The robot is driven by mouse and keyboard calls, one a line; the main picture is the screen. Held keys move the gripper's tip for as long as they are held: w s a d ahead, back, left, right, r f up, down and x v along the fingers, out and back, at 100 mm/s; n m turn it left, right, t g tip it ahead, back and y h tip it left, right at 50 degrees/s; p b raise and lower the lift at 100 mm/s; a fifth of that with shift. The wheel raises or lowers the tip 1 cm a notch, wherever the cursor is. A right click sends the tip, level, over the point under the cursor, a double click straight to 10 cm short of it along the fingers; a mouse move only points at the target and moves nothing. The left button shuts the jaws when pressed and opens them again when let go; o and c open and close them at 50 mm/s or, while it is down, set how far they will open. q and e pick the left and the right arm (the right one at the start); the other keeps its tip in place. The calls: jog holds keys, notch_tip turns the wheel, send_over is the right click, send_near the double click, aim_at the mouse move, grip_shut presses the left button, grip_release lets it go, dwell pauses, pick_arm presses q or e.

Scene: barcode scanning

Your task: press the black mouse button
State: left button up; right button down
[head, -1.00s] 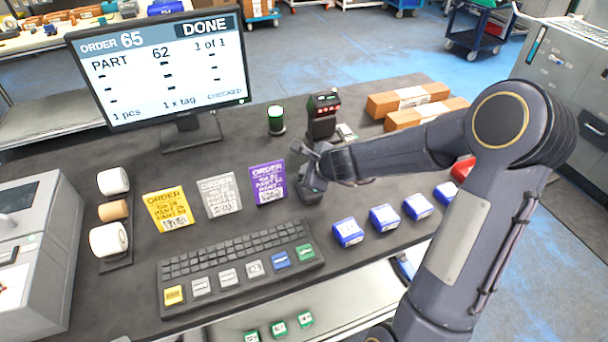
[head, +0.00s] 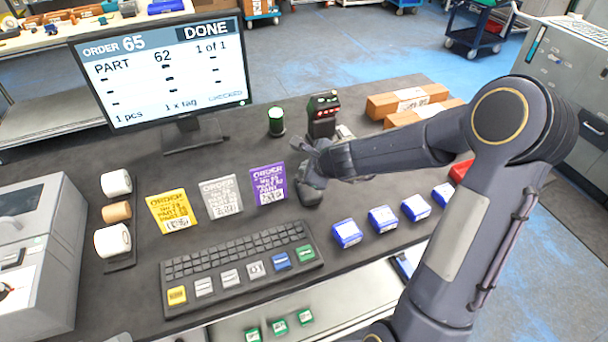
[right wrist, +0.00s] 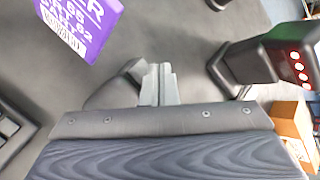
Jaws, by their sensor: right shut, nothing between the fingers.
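The black mouse (head: 310,195) lies on the dark table to the right of the purple order card (head: 268,183). My right gripper (head: 312,165) is at the mouse and hides its far part in the head view. In the right wrist view the closed fingers (right wrist: 159,82) point down beside or over the mouse (right wrist: 112,92) and cover its right side. The fingers hold nothing. I cannot tell whether they touch the mouse button. My left gripper is out of view. The monitor (head: 160,75) reads order 65, part 62, DONE and CHECKED.
A black scanner stand (head: 322,117) with red lights is just behind the gripper. A green-topped cylinder (head: 276,122) stands nearby. The keyboard (head: 240,267) is in front, with blue-white boxes (head: 347,233) to its right. Cardboard boxes (head: 407,100) lie at the back right.

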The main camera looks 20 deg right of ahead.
notch_tip(320, 180, up, 5)
jog(key=p, duration=0.4)
jog(key=shift+f, duration=0.15)
dwell(0.4)
jog(key=s+a+r+n+y, duration=0.2)
jog(key=s+a+r+n, duration=0.2)
jog(key=s+r+n, duration=0.25)
jog(key=s+a+r+n+y, duration=0.2)
jog(key=s+a+r+n, duration=0.1)
jog(key=s+r+n, duration=0.4)
jog(key=s+f+n+g, duration=0.1)
jog(key=s+f+n, duration=0.1)
jog(key=s+n, duration=0.3)
jog(key=s+f+n+g+h, duration=0.1)
jog(key=s+n, duration=0.4)
jog(key=s, duration=0.6)
jog(key=shift+s+d+f+g, duration=0.4)
jog(key=shift+f+g, duration=0.4)
jog(key=shift+f, duration=0.15)
